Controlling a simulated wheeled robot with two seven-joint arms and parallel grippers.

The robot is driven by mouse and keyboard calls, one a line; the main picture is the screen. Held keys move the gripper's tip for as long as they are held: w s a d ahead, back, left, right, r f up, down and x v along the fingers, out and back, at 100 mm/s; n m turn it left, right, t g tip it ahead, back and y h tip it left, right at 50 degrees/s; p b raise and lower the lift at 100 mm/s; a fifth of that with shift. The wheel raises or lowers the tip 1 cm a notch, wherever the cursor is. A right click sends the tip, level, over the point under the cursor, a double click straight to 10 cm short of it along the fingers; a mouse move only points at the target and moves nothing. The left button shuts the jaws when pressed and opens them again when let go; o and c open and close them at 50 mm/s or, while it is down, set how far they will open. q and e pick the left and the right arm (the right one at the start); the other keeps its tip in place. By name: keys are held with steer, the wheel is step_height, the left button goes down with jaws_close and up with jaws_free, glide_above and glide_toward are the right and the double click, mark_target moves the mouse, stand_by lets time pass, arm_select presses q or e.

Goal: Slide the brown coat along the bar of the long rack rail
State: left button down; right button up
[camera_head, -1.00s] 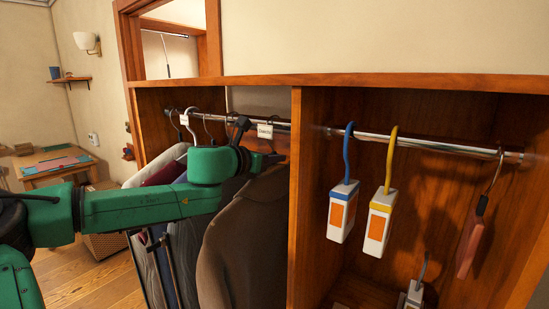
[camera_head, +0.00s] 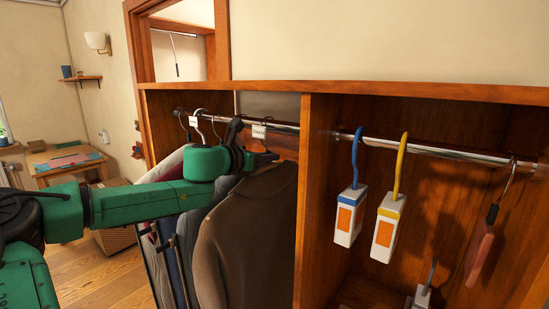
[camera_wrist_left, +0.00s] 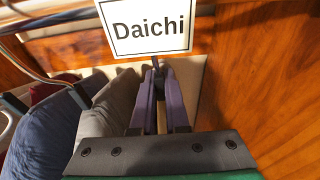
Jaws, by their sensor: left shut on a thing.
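The brown coat (camera_head: 245,245) hangs in the left bay, just left of the wooden divider. The rack bar (camera_head: 285,127) runs above it, with a white "Daichi" tag (camera_head: 258,131) near the coat's hanger. My left gripper (camera_head: 262,158) is at the top of the coat, below the bar, and is shut on it. In the left wrist view its purple fingers (camera_wrist_left: 158,80) are close together under the tag (camera_wrist_left: 147,27); the exact grip spot is hard to see. My right gripper is not in view.
Other garments (camera_head: 170,230) hang close on the coat's left. The wooden divider (camera_head: 312,210) stands on its right with a small gap at the bar. The right bay's bar (camera_head: 435,150) holds white boxes on blue (camera_head: 349,212) and yellow (camera_head: 388,222) hooks.

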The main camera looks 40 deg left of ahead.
arm_select(q)
steer(key=shift+r, duration=0.3)
steer(key=shift+d+f, duration=0.1)
steer(key=shift+f, duration=0.1)
stand_by(0.3)
steer(key=c, duration=0.8)
jaws_free()
steer(key=shift+s, duration=0.1)
steer(key=shift+c, duration=0.2)
steer(key=shift+d+f, duration=0.15)
steer(key=shift+f, duration=0.2)
steer(key=shift+s+b, duration=0.25)
steer(key=shift+b, duration=0.15)
steer(key=b+v, duration=0.4)
steer(key=v, duration=0.3)
steer(key=b+v, duration=0.1)
steer(key=v, duration=0.2)
steer(key=b+v, duration=0.1)
steer(key=v, duration=0.3)
steer(key=shift+s+r, duration=0.2)
steer(key=shift+r, duration=0.1)
steer(key=shift+w, duration=0.1)
